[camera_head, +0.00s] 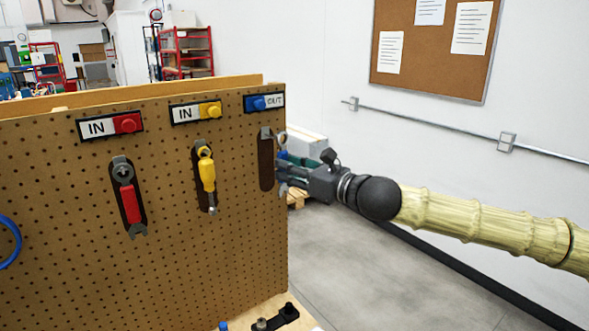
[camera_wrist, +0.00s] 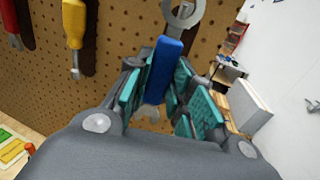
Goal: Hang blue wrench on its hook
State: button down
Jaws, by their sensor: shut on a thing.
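The blue wrench (camera_wrist: 163,68) is upright between the teal finger pads of my gripper (camera_wrist: 155,85), with its grey ring end up. In the head view the wrench's ring (camera_head: 281,139) shows just right of the empty dark holder (camera_head: 265,160) under the blue "OUT" label (camera_head: 264,103). My gripper (camera_head: 287,174) is shut on the wrench's handle at the pegboard's right edge. The handle is mostly hidden by the fingers in the head view. The ring appears apart from the holder's hook; the exact depth gap is unclear.
The pegboard (camera_head: 70,200) also carries a red wrench (camera_head: 130,200) and a yellow tool (camera_head: 207,175) on their holders under "IN" labels. A wooden bench (camera_head: 262,312) with small dark parts lies below. Open floor is right of the board.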

jog(key=shift+w+a+f+b, duration=0.1)
jog(key=shift+w+a+f, duration=0.15)
jog(key=shift+w+a, duration=0.4)
jog(key=shift+w+a+f+b, duration=0.1)
jog(key=shift+w+a+f, duration=0.2)
jog(key=shift+w, duration=0.55)
jog(key=shift+w+a+f+b, duration=0.1)
jog(key=shift+w+a+f, duration=0.1)
jog(key=shift+w+a, duration=0.45)
jog(key=shift+w+d, duration=0.1)
jog(key=shift+w, duration=0.05)
jog(key=c, duration=1.2)
grip_release()
jog(key=shift+o, duration=0.2)
